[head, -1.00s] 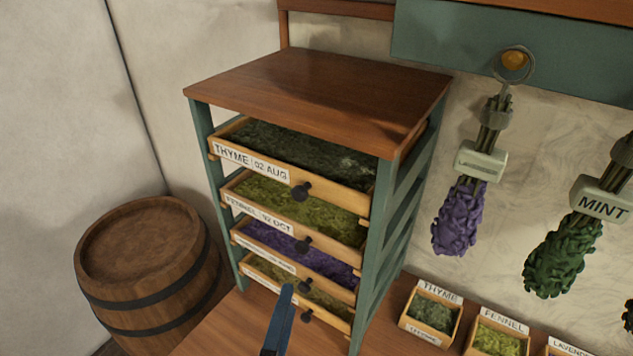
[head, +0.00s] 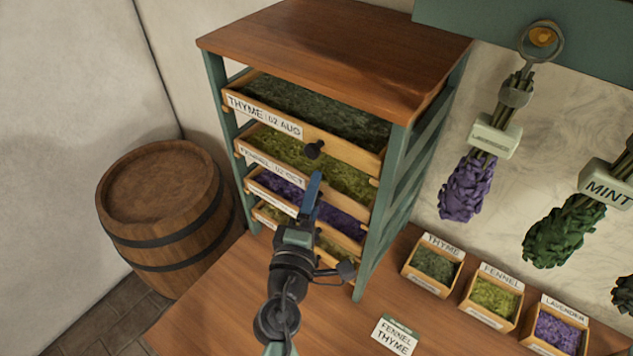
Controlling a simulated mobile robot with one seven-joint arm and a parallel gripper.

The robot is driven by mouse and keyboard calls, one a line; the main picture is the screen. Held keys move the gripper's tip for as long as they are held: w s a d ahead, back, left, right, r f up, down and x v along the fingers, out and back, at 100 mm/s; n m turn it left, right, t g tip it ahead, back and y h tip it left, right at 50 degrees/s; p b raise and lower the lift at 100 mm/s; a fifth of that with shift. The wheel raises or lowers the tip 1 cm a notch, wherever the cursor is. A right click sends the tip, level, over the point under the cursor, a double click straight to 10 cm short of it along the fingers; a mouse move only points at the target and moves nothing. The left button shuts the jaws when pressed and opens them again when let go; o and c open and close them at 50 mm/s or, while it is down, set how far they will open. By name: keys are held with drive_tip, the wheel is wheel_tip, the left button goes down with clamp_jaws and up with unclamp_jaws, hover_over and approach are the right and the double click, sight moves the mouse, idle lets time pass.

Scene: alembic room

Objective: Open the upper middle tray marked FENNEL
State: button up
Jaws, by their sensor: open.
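The FENNEL tray (head: 272,165) is the second from the top in the drying rack. It has a wooden front, a label reading FENNEL 02 OCT and green-yellow herbs, and it sits in the rack like the trays around it. My gripper (head: 312,192), with blue fingers, is open and empty. It points up in front of the right half of the rack, overlapping the FENNEL tray's front in the picture. The tray's dark knob is hidden behind the fingers. Whether they touch it I cannot tell.
The THYME tray (head: 264,115) with a dark knob is above; a purple-filled tray (head: 273,193) and another are below. A rack post (head: 383,200) stands right. Small boxes (head: 487,300) and a card (head: 394,337) lie on the table. A barrel (head: 160,215) stands left.

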drive_tip(key=shift+x, duration=0.85)
clamp_jaws()
idle(0.9)
